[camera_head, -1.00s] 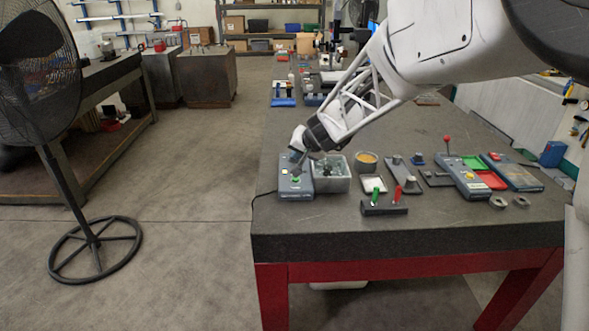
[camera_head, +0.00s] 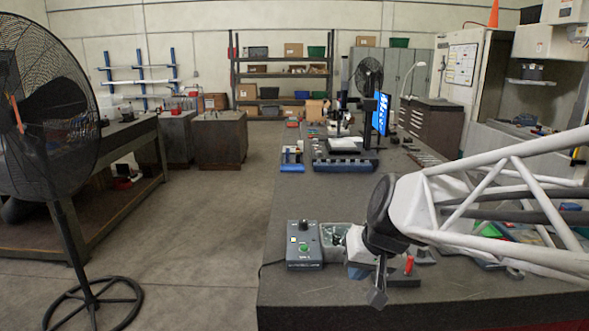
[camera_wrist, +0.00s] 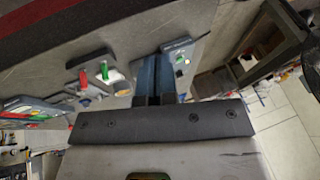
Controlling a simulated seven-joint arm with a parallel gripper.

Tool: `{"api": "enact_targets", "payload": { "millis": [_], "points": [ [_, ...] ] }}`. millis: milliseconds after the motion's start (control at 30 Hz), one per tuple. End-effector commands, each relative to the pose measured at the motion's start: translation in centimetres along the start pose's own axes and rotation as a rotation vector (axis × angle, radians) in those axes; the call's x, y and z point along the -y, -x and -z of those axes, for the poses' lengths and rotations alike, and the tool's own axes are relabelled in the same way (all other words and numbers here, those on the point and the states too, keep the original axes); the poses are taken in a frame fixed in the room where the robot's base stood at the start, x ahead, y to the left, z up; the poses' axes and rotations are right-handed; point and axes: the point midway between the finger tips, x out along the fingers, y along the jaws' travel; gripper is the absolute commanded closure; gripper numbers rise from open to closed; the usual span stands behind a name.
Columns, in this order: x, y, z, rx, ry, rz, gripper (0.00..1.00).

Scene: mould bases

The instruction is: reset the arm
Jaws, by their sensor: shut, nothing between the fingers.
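My gripper (camera_head: 377,297) hangs over the near part of the dark workbench, its fingers pointing down, shut and empty. The white lattice arm comes in from the right and hides much of the bench behind it. In the wrist view, the closed fingers (camera_wrist: 155,80) show at the middle, with the bench and its items beyond them. A grey control box (camera_head: 303,246) with a green button sits just left of my gripper. The grey tray (camera_head: 333,240) beside the box is partly hidden by the wrist.
The workbench (camera_head: 300,292) has bare room along its near left edge. A red-handled piece (camera_head: 409,265) stands close to the wrist on the right. A monitor (camera_head: 382,113) and a blue-based item (camera_head: 292,160) stand farther back. A large fan (camera_head: 45,95) stands at the left.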

Motion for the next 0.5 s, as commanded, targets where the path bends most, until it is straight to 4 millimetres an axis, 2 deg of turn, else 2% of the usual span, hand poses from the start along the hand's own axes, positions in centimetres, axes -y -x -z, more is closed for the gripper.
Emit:
{"api": "enact_targets", "payload": {
  "millis": [100,300,400,500],
  "points": [
    [-1.5,1.9,-4.5,0.036,0.008,-0.068,1.0],
    [-3.9,4.2,-11.0,0.089,0.007,-0.187,1.0],
    [-4.8,4.8,-13.2,0.106,0.004,-0.233,1.0],
    [-5.4,5.2,-14.6,0.117,0.0,-0.263,1.0]
  ]
}}
